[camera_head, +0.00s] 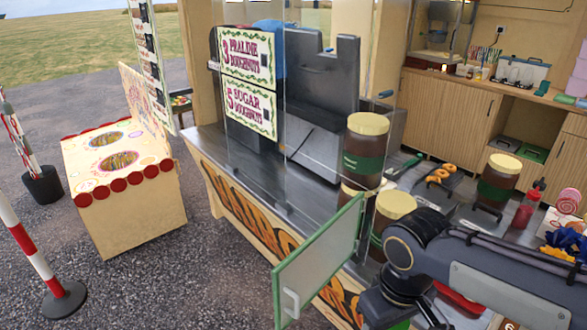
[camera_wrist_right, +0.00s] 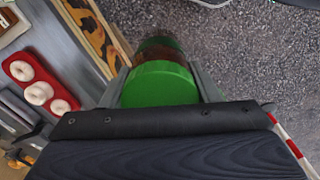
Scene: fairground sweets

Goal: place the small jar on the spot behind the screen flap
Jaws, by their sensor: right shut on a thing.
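The small jar (camera_wrist_right: 160,88), with a bright green lid and dark brown contents, is between the two fingers of my right gripper (camera_wrist_right: 160,75) in the right wrist view. The gripper is shut on it, with gravel and the counter's edge below. In the head view my right arm comes in from the right and its gripper is low, near the bottom edge, mostly cut off. The screen flap (camera_head: 318,262), a clear panel in a green frame, stands swung outward at the counter front, left of that gripper. The spot behind it cannot be made out. My left gripper is not in view.
Large brown jars with cream lids (camera_head: 367,150) stand on the counter beside the flap. A red tray with doughnuts (camera_wrist_right: 38,92) lies on the counter. Open gravel (camera_head: 190,285) lies in front.

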